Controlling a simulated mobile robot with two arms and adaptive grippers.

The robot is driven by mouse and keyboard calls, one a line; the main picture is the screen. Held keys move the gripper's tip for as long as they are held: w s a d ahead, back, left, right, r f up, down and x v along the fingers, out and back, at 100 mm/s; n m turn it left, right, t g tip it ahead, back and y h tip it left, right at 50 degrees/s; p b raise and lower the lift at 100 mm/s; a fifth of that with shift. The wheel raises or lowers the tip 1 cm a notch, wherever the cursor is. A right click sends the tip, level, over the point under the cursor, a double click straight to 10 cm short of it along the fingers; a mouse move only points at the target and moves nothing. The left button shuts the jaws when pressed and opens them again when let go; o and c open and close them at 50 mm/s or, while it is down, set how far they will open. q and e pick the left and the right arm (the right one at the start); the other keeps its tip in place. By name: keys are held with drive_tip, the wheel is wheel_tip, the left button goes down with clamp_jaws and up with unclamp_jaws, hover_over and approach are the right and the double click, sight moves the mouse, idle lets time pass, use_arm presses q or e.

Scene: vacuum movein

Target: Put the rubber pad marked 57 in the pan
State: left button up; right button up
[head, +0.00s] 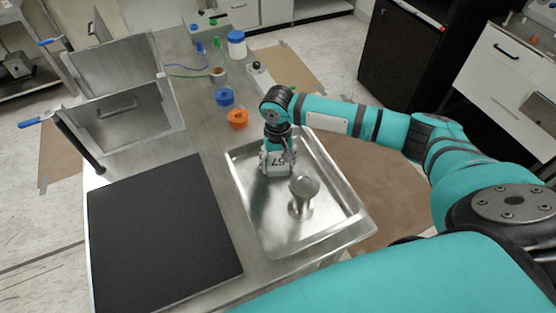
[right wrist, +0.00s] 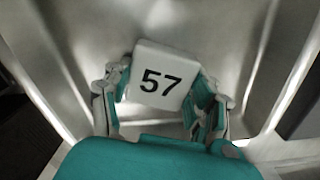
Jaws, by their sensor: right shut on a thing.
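The rubber pad marked 57 (right wrist: 162,74) is a white square block with black digits. It also shows in the head view (head: 278,162). My right gripper (right wrist: 160,98) is shut on it, a finger on each side. In the head view the right gripper (head: 277,158) holds the pad inside the outline of the pan (head: 340,217), over its far part. The pan is a shallow shiny metal tray. I cannot tell whether the pad touches the pan floor. My left gripper is not in view.
A metal knob-topped post (head: 302,193) stands in the pan. A black mat (head: 160,232) lies left of the pan. Orange (head: 237,118) and blue (head: 225,97) round pieces and a blue-capped jar (head: 236,44) stand behind. A metal rack (head: 122,115) is at the left.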

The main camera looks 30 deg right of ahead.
sight(278, 161)
drive_tip(key=o, duration=1.2)
wheel_tip(278, 161, up, 12)
drive_tip(key=shift+r+b, duration=0.1)
drive_tip(key=shift+b, duration=0.8)
